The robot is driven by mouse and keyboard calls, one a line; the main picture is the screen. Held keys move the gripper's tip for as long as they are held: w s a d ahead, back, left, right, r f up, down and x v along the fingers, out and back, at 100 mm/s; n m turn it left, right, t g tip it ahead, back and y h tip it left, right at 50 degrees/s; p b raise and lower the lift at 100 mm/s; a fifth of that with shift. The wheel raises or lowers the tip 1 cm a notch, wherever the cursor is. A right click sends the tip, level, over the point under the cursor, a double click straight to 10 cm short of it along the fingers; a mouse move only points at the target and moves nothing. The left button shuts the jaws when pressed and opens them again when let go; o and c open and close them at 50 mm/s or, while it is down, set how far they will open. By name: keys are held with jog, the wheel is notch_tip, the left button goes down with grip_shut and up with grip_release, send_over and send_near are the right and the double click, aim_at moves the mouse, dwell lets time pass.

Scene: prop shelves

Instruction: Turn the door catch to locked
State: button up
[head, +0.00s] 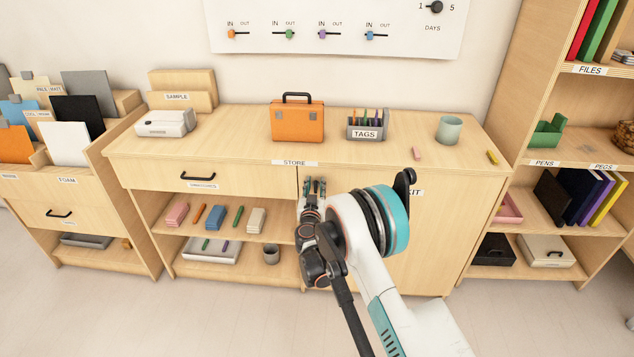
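The cabinet door (440,235) is the plain wooden front on the right half of the middle cabinet. A label ending in "KIT" (416,192) shows at its upper part, partly covered by my arm. I cannot make out the door catch for certain; my arm hides much of the door. A dark rounded piece beside the label could be part of my arm or of the door. My gripper (314,187) is in front of the door's upper left edge, just below the "STORE" label.
An orange case (298,122), a "TAGS" holder (364,134) and a cup (449,130) stand on the cabinet top (240,145). A drawer (225,181) and open shelves with small items lie left of the door. A tall shelf (560,150) stands on the right.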

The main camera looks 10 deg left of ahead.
jog(key=shift+c, duration=0.2)
jog(key=shift+w, duration=0.1)
grip_shut()
jog(key=shift+a+n, duration=0.1)
jog(key=shift+n, duration=0.3)
jog(key=n, duration=0.3)
jog(key=shift+a, duration=0.2)
jog(key=n, duration=0.3)
jog(key=shift+a+f+n, duration=0.15)
jog(key=shift+a+n, duration=0.1)
jog(key=shift+n, duration=0.05)
jog(key=n, duration=0.3)
jog(key=f+n, duration=0.1)
jog(key=n, duration=0.6)
jog(key=shift+a+f, duration=0.2)
jog(key=shift+a, duration=0.2)
jog(key=shift+n, duration=0.4)
